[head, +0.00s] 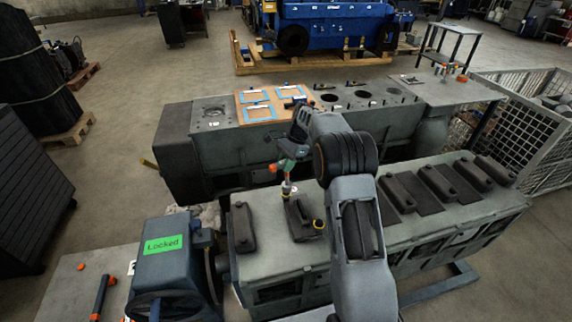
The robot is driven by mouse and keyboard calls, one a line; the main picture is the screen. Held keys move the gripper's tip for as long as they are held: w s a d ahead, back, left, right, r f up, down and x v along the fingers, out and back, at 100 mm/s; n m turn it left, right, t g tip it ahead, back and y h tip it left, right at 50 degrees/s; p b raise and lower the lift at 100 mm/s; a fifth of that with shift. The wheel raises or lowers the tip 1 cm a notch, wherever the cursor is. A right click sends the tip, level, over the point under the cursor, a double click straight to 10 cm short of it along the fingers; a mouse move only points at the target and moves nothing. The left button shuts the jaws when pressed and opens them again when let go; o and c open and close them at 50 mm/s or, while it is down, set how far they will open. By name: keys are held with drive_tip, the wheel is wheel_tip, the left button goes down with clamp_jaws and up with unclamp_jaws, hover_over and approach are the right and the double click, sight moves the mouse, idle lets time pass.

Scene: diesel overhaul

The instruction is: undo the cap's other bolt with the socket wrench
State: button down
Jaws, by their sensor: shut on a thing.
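My gripper (291,152) is shut on the socket wrench (287,178), which has teal and orange-red parts near the jaws. The wrench hangs about upright, its lower end at the far end of a dark cap (300,216) on the grey engine block (272,262). I cannot tell whether the socket is seated on the bolt there. A yellow ring-like mark (318,224) shows at the cap's near right end. The bolt under the wrench is hidden.
Another dark cap (242,229) stands to the left, and several more (397,193) stand right of my arm. A blue-grey unit with a green "Locked" screen (166,244) is at the front left.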

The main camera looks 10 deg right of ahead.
drive_tip(key=m+t, duration=0.2)
drive_tip(key=m, duration=0.3)
drive_tip(key=shift+r, duration=0.1)
drive_tip(key=m, duration=0.2)
drive_tip(key=m+t, duration=0.1)
drive_tip(key=shift+w+r+m+t+p, duration=0.1)
drive_tip(key=shift+w+m+t+p, duration=0.05)
drive_tip(key=shift+m+t+p, duration=0.2)
drive_tip(key=shift+a+m+t+h, duration=0.1)
drive_tip(key=shift+m+t+h, duration=0.3)
drive_tip(key=shift+m, duration=0.75)
drive_tip(key=m+t+h, duration=0.1)
drive_tip(key=m, duration=0.3)
drive_tip(key=shift+w+m, duration=0.1)
drive_tip(key=shift+m, duration=0.3)
drive_tip(key=shift+f, duration=0.3)
